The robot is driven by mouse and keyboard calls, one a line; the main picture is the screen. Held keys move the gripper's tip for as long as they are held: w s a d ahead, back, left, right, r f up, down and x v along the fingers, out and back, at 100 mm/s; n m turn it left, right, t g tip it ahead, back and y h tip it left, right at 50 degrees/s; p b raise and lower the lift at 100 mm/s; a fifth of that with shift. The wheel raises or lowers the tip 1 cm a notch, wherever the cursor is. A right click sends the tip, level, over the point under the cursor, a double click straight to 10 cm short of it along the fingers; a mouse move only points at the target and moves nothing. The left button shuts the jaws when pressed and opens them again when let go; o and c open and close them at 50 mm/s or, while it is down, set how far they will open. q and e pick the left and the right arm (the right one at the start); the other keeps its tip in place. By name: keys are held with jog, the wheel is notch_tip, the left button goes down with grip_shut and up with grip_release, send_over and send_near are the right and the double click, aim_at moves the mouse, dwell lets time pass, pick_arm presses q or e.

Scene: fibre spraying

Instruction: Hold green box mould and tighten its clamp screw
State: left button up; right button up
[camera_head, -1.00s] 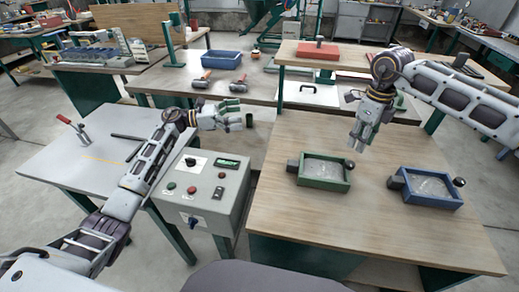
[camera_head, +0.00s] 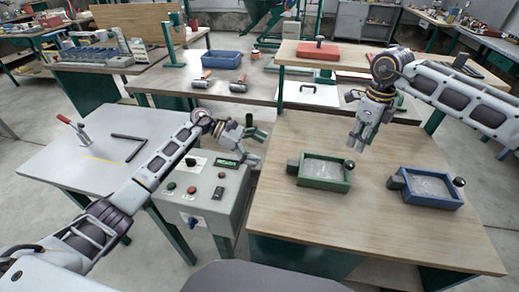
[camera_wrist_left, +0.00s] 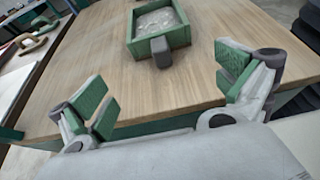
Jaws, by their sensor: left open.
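The green box mould (camera_head: 322,185), filled with pale material, lies on the wooden table top. It has a dark block (camera_head: 292,166) on its left side and a round black knob (camera_head: 349,165) on its right side. My left gripper (camera_head: 256,146) is open and empty, left of the mould and apart from it. In the left wrist view, the mould (camera_wrist_left: 183,37) lies ahead of the open fingers (camera_wrist_left: 165,82), with its dark block facing them. My right gripper (camera_head: 359,141) points down above the table, behind and right of the green mould. Its finger opening is unclear.
A blue box mould (camera_head: 433,202) with its own block and knob lies right of the green one. A grey control box (camera_head: 205,195) stands left of the table, below my left arm. Bare wood lies in front of the moulds.

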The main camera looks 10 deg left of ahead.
aim_at(294, 165)
pick_arm(q)
jog(key=shift+d, duration=0.1)
jog(key=shift+x, duration=6.85)
grip_shut()
